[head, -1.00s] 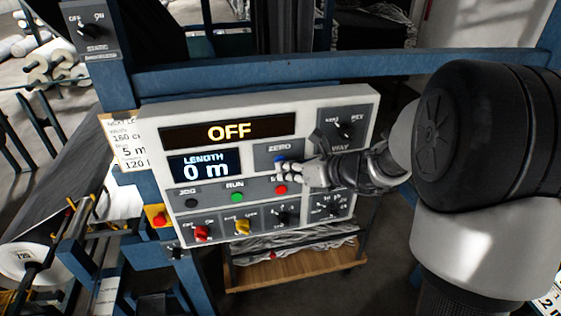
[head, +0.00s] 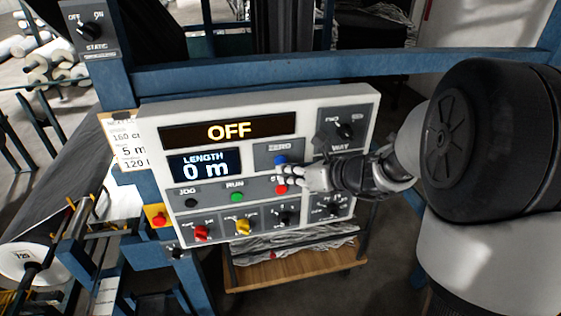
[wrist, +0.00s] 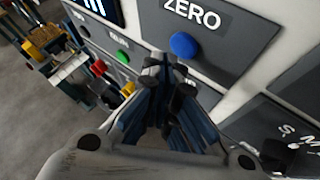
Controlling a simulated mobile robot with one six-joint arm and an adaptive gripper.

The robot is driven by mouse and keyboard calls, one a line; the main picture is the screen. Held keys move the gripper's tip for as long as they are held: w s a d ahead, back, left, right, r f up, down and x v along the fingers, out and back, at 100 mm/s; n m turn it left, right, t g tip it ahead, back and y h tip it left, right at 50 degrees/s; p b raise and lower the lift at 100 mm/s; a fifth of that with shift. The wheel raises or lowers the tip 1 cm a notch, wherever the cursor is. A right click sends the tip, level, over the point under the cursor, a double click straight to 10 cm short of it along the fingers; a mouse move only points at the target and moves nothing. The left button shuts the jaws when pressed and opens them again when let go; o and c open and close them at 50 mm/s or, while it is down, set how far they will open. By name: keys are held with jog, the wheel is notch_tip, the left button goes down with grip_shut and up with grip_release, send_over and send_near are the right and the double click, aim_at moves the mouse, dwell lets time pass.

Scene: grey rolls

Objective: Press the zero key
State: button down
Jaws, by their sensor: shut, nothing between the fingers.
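The blue zero key (head: 281,160) sits under the ZERO label on the control panel (head: 366,105). In the wrist view the blue key (wrist: 184,45) shows uncovered, just beyond and slightly right of my fingertips. My gripper (head: 283,174) is shut and empty in front of the panel, its tips just below the blue key in the head view. It also shows in the wrist view (wrist: 160,68). A small gap seems to lie between the tips and the key. The length display (head: 205,166) reads 0 m and the display above (head: 228,132) reads OFF.
A red button (head: 281,188) lies just below my fingertips, partly hidden. A green RUN button (head: 237,197) and a black JOG button (head: 191,203) are to its left. The WAY knob (head: 344,131) is to the upper right. A blue beam (head: 330,68) runs above the panel.

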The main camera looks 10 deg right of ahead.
jog(key=shift+s, duration=0.1)
jog(key=s, duration=0.4)
jog(key=shift+s+b, duration=0.3)
jog(key=shift+s, duration=0.1)
dwell(0.4)
jog(key=s+a+f+n+g+h+b, duration=0.1)
jog(key=s+a+f+n+g+b, duration=0.3)
jog(key=s+n, duration=0.35)
jog(key=s+a+f+n+g+b, duration=0.1)
jog(key=s+a+f+n+b, duration=0.35)
jog(key=s+n+b, duration=0.35)
jog(key=s+d+f+n+h+b, duration=0.6)
jog(key=s+n, duration=0.4)
jog(key=n, duration=0.5)
jog(key=shift+d+f+n+h+b, duration=0.35)
jog(key=shift+d+f+b, duration=0.15)
jog(key=shift+d+f, duration=0.45)
